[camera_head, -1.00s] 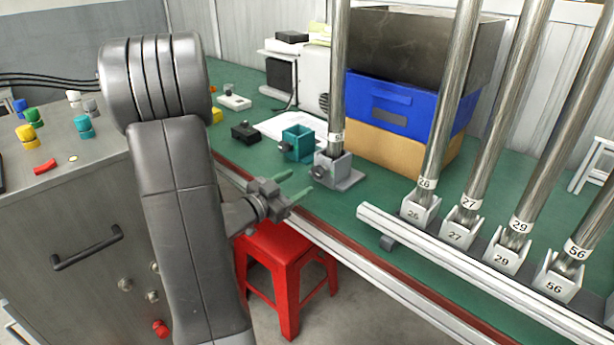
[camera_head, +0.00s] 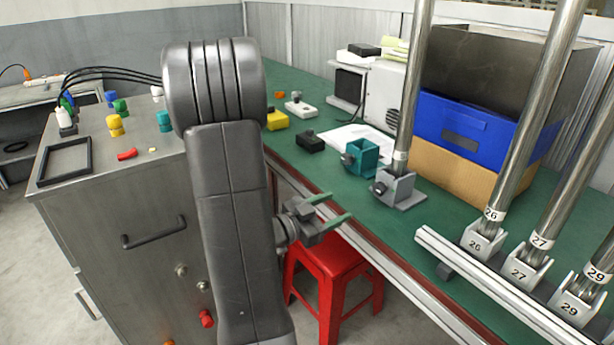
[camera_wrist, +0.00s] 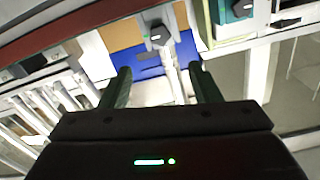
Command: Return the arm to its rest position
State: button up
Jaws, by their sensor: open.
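My gripper (camera_head: 334,208) has green fingers, spread apart with nothing between them. In the head view it is beside the front edge of the green bench (camera_head: 318,156), above a red stool (camera_head: 335,262). My grey arm stands in front of the bench and hides part of it and of the metal cabinet. In the wrist view the gripper (camera_wrist: 160,88) shows from behind, its two dark green fingers apart, with the blue box (camera_wrist: 150,64) and a grey pole holder beyond them.
Steel poles stand in numbered holders on a white rack (camera_head: 505,285) at right. One pole stands in a grey holder (camera_head: 399,189) near a teal block (camera_head: 360,157). Blue, tan and dark boxes are stacked behind. A metal cabinet (camera_head: 110,215) with coloured knobs stands at left.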

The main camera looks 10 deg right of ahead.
aim_at(377, 189)
jog(key=b+x, duration=0.1)
jog(key=x, duration=1.2)
jog(key=shift+d, duration=0.3)
jog(key=shift+a, duration=0.1)
